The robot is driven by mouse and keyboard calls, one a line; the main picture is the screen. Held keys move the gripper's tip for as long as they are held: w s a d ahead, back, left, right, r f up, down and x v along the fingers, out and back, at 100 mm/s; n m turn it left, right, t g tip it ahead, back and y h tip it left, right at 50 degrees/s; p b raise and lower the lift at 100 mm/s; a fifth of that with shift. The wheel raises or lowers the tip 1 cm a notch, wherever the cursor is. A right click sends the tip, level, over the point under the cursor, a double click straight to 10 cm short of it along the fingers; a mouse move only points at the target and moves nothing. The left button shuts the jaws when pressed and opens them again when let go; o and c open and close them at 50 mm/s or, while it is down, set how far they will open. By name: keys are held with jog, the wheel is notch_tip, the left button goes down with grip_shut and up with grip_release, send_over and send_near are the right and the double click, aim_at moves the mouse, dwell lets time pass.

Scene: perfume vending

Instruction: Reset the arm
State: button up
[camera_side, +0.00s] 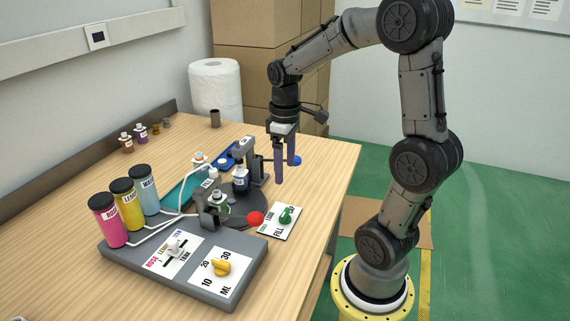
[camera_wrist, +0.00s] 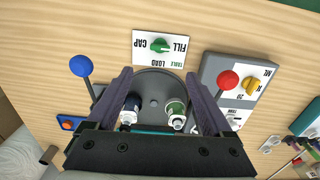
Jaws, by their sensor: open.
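My gripper (camera_side: 286,160) hangs pointing down above the right part of the table, clear of the fixtures. Its two fingers are apart with nothing between them. In the wrist view my gripper (camera_wrist: 158,95) looks down over the dark round turntable (camera_wrist: 154,86). The turntable carries a dark blue bottle (camera_side: 240,179) and a green bottle (camera_side: 217,203). They also show in the wrist view as the dark blue bottle (camera_wrist: 130,108) and the green bottle (camera_wrist: 176,112), both beyond the fingertips.
The grey control box (camera_side: 185,262) has a yellow knob (camera_side: 220,267) and a white selector. A FILL/LOAD/CAP card with a green knob (camera_side: 286,215) lies beside a red ball (camera_side: 255,218). A blue ball (camera_side: 296,160) is near my fingers. Pink, yellow and blue cylinders stand left; a paper roll (camera_side: 215,90) stands behind.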

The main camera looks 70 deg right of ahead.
jog(key=s+a+r+n+t, duration=0.1)
jog(key=a+r+n+t, duration=0.2)
jog(key=a+r, duration=0.45)
jog(key=s+a+f+m+t, duration=0.1)
jog(key=s+a+m+t, duration=0.1)
jog(key=s+a, duration=0.5)
jog(key=shift+s+f+m+t, duration=0.2)
jog(key=shift+s+m+t, duration=0.1)
jog(key=shift+s+m, duration=0.3)
